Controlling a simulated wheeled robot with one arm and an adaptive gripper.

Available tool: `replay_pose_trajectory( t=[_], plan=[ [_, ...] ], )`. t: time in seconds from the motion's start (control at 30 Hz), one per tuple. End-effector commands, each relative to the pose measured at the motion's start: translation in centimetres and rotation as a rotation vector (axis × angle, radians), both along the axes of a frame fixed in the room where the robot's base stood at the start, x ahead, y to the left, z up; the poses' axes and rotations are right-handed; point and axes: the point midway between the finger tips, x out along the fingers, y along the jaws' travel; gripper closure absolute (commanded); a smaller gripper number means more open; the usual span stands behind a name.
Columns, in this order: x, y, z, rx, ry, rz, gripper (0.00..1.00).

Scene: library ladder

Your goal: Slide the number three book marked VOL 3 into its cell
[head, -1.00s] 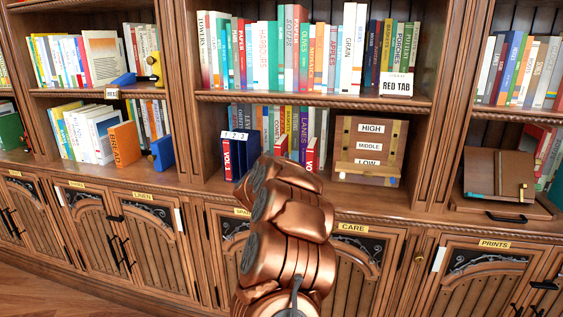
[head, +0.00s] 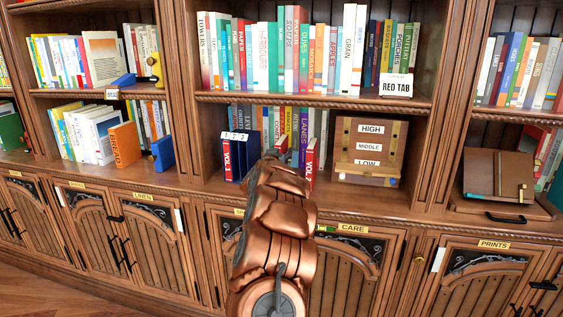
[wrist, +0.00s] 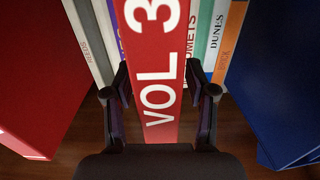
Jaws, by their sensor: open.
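The red VOL 3 book (wrist: 160,70) stands in the middle of the wrist view, its white lettering facing me. My gripper (wrist: 162,100) is open, with one finger on each side of the spine and a visible gap on both sides. In the head view, only the top of the book (head: 281,146) shows above my arm, which hides the gripper. The blue rack (head: 236,140) labelled 1, 2, 3 stands just left of it, with the red VOL 1 book (head: 228,160) in its left cell. The rack's blue side (wrist: 285,80) fills the right of the wrist view.
Another red book (head: 311,160) stands right of my arm; a red face (wrist: 40,70) is close at left in the wrist view. A HIGH/MIDDLE/LOW wooden panel (head: 368,150) stands farther right. A row of books (wrist: 216,40) backs the shelf.

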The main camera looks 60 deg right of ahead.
Motion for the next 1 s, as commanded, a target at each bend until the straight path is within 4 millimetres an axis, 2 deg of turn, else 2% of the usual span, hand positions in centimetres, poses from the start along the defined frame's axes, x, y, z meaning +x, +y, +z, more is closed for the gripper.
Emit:
replay_pose_trajectory(
  t=[0.07,0.6,1.0],
  plan=[
    [-0.01,0.01,0.02,0.000,0.000,0.000,0.44],
    [-0.03,0.01,0.05,0.000,-0.001,0.000,1.00],
    [-0.03,0.01,0.08,-0.001,-0.001,0.000,1.00]
  ],
)
